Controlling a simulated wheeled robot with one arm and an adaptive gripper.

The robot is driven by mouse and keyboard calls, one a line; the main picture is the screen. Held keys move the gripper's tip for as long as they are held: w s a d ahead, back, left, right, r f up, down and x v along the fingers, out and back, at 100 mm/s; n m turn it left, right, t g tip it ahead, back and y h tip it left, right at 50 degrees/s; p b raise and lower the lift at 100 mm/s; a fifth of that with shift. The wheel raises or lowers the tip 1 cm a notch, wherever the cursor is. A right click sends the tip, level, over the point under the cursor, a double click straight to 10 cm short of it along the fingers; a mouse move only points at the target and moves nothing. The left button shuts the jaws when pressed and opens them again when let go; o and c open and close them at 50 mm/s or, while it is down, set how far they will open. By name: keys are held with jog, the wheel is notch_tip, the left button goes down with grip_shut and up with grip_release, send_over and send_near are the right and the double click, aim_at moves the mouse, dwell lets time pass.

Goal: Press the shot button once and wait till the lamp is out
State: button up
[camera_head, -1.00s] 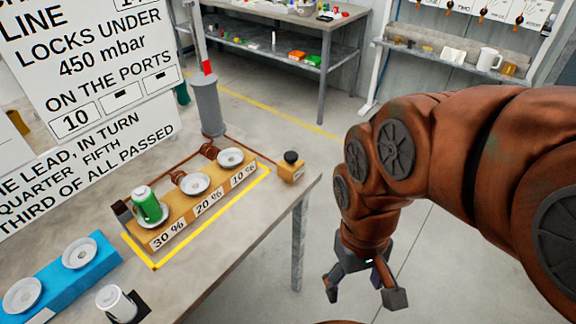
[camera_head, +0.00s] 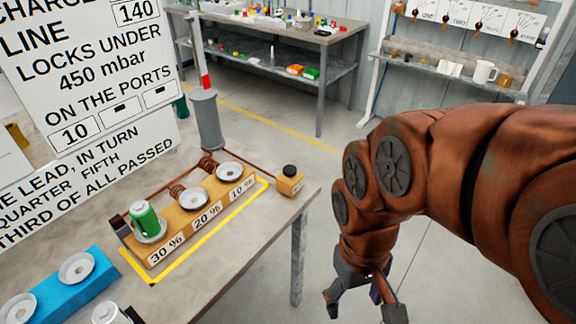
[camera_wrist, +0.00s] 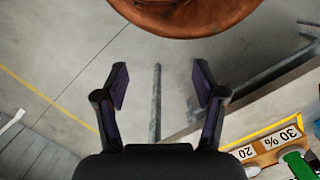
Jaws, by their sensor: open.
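A small tan box (camera_head: 289,186) with a black round button (camera_head: 290,171) on top stands near the right edge of the bench. It looks like the shot button, but I can read no label on it. A green can (camera_head: 145,219) stands upright on the 30 % cup. My gripper (camera_head: 362,302) is open and empty, to the right of the bench and apart from the button. Its open fingers also show in the wrist view (camera_wrist: 161,78). I cannot make out a lit lamp.
A grey post (camera_head: 207,120) with a red band stands behind the block. A blue block (camera_head: 62,290) with cups and a white cup (camera_head: 106,312) are at the lower left. A large lettered sign (camera_head: 85,75) rises at the left. Open floor (camera_head: 275,125) lies behind.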

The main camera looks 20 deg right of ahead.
grip_shut()
dwell(0.3)
dwell(1.3)
